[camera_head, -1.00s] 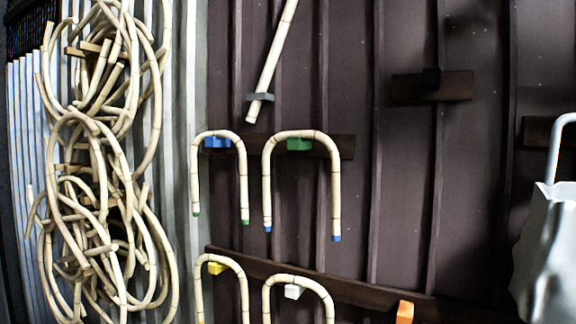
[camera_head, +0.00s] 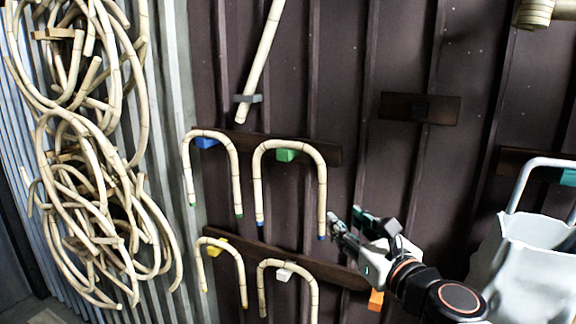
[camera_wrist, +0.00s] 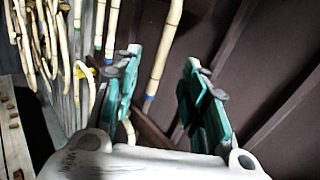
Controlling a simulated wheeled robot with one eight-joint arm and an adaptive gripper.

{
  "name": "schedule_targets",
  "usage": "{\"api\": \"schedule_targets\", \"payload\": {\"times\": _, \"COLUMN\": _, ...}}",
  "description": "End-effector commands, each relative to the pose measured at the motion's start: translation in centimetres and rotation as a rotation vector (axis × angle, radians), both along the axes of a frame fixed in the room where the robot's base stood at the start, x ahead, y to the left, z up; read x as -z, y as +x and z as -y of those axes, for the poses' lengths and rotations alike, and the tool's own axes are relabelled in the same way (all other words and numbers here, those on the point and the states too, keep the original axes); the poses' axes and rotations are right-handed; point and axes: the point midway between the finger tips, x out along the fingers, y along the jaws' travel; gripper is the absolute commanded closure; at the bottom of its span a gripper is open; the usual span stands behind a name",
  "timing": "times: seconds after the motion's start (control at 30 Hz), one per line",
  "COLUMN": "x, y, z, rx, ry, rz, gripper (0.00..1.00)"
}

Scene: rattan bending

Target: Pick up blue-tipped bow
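The blue-tipped bow (camera_head: 321,190) is a pale rattan U hung upside down over a green peg (camera_head: 287,155). Both its legs end in blue tips. My gripper (camera_head: 344,216) is open and empty, just right of the bow's right leg, near its lower end. In the wrist view, a rattan leg with a blue tip (camera_wrist: 164,55) shows between my two green-padded fingers (camera_wrist: 162,62). I cannot tell whether it is inside the grasp or still beyond the fingertips.
A green-tipped bow (camera_head: 237,175) hangs left on a blue peg. Two more bows hang below, on a yellow peg (camera_head: 217,246) and a white peg (camera_head: 284,273). Tangled rattan coils (camera_head: 75,170) hang far left. A white bucket-like container (camera_head: 525,255) stands right of my arm.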

Motion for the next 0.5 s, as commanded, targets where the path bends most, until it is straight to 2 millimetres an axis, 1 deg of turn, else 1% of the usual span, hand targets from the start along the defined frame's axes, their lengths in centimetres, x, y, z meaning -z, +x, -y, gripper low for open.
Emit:
{"api": "schedule_targets", "payload": {"times": 0.03, "x": -0.4, "y": 0.2, "z": 0.0, "rx": 0.005, "ry": 0.026, "rz": -0.008, "gripper": 0.6}}
{"api": "schedule_targets", "payload": {"times": 0.17, "x": -0.4, "y": 1.0, "z": -0.2, "rx": 0.008, "ry": 0.051, "rz": -0.016, "gripper": 0.6}}
{"api": "schedule_targets", "payload": {"times": 0.5, "x": -0.3, "y": 5.4, "z": -2.3, "rx": 0.007, "ry": 0.047, "rz": -0.014, "gripper": 0.6}}
